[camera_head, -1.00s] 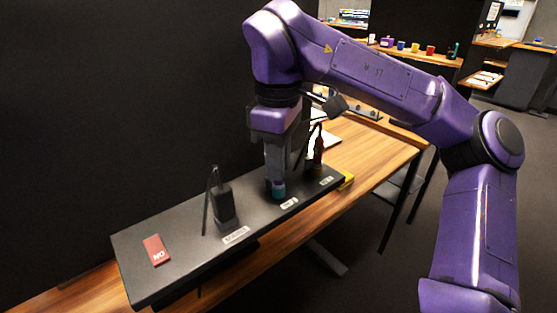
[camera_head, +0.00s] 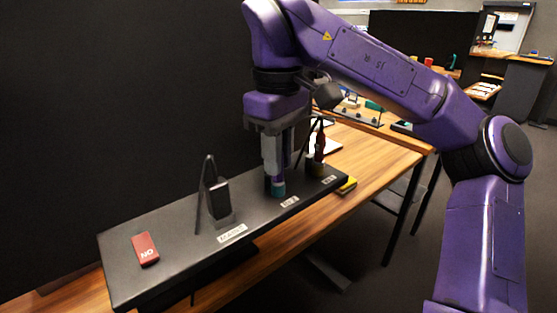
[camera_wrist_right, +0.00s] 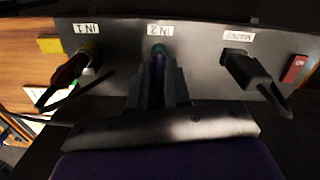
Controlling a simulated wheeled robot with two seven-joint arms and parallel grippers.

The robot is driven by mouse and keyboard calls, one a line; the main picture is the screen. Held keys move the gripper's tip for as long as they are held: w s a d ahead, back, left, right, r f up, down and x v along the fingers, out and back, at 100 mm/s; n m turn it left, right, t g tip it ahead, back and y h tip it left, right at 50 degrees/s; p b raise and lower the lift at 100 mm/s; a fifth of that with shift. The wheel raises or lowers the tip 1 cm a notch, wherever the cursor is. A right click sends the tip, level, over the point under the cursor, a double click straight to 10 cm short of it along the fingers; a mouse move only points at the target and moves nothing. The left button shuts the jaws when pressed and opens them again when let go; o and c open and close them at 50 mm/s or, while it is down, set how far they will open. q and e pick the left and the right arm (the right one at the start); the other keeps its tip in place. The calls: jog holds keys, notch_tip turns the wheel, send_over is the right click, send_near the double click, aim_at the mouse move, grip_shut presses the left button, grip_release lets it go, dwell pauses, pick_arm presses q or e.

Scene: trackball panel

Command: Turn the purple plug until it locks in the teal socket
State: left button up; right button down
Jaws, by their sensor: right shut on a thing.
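The teal socket (camera_head: 278,190) sits on the dark panel behind the middle label, IN 2. It also shows in the right wrist view (camera_wrist_right: 158,48). My right gripper (camera_head: 273,174) points down at the socket from above and is shut on the purple plug (camera_wrist_right: 159,67). Only a narrow strip of the plug shows between the fingers. The plug stands upright at the socket's mouth; I cannot tell how deep it sits or whether it is locked. My left gripper is not in view.
On the dark panel (camera_head: 160,272), a black mains plug (camera_head: 219,201) with a cable loop stands left of the socket. A red switch (camera_head: 146,249) lies farther left. A dark red plug (camera_head: 319,148) stands at IN 1, close right. A yellow block (camera_head: 347,185) is by the panel's right end.

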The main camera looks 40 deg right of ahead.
dwell(0.3)
jog(key=c, duration=1)
grip_release()
jog(key=shift+f, duration=0.1)
notch_tip(320, 180, up, 10)
jog(key=p, duration=0.3)
jog(key=shift+p, duration=0.35)
jog(key=shift+r, duration=0.3)
